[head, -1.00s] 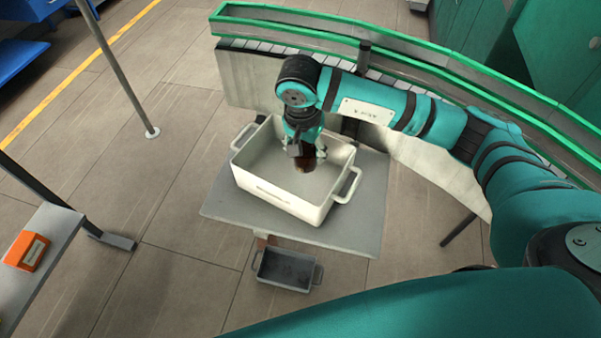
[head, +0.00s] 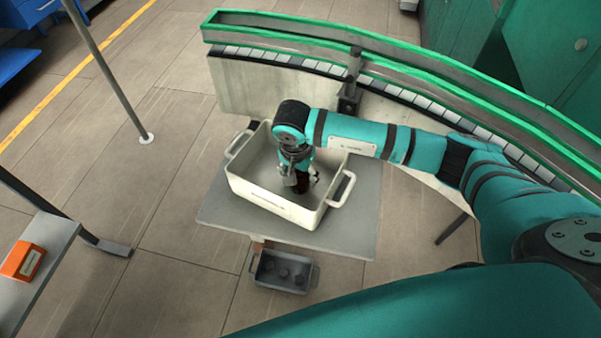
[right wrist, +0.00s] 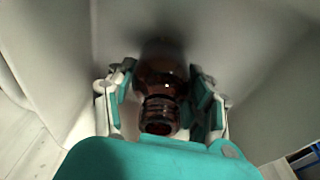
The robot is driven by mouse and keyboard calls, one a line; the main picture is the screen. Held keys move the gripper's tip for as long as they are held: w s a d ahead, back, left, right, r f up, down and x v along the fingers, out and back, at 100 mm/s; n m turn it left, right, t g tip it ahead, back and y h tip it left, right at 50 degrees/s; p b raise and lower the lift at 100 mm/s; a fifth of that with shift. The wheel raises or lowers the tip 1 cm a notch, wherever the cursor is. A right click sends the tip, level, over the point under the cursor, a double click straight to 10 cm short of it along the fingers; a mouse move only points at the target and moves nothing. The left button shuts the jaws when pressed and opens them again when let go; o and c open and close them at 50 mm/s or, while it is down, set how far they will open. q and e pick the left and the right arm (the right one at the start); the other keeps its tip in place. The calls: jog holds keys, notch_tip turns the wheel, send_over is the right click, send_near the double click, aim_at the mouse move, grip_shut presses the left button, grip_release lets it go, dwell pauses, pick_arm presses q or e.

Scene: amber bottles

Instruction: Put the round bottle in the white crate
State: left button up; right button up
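The white crate (head: 274,201) stands on a grey table, with a handle at each end. My right gripper (head: 302,186) reaches down inside it, towards its right part. The round bottle (right wrist: 160,82) is brown amber glass and shows between the fingers of the right gripper (right wrist: 162,88) in the right wrist view, its open neck towards the camera. The finger pads lie against both sides of its body. The bottle is low in the crate, close to the floor; whether it touches the floor is unclear. My left gripper is out of view.
The grey table (head: 349,231) has bare room right of the crate. A small grey bin (head: 262,276) with dark items sits lower, in front. A green-railed curved conveyor (head: 290,35) runs behind. An orange box (head: 22,262) lies on a shelf at left.

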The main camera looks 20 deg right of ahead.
jog(key=o, duration=0.4)
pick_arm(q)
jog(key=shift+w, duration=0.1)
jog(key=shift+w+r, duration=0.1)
pick_arm(e)
jog(key=shift+r+p, duration=0.3)
jog(key=shift+r, duration=0.3)
jog(key=r+b, duration=0.1)
jog(key=r, duration=0.2)
jog(key=r+b, duration=0.1)
jog(key=r, duration=0.2)
jog(key=s+a+r+b, duration=0.1)
jog(key=r, duration=0.2)
jog(key=shift+a+r, duration=0.1)
jog(key=shift+r, duration=0.2)
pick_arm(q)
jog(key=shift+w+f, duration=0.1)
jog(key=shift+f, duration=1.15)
pick_arm(e)
jog(key=shift+s+r, duration=0.1)
jog(key=shift+r, duration=0.65)
jog(key=shift+a, duration=0.1)
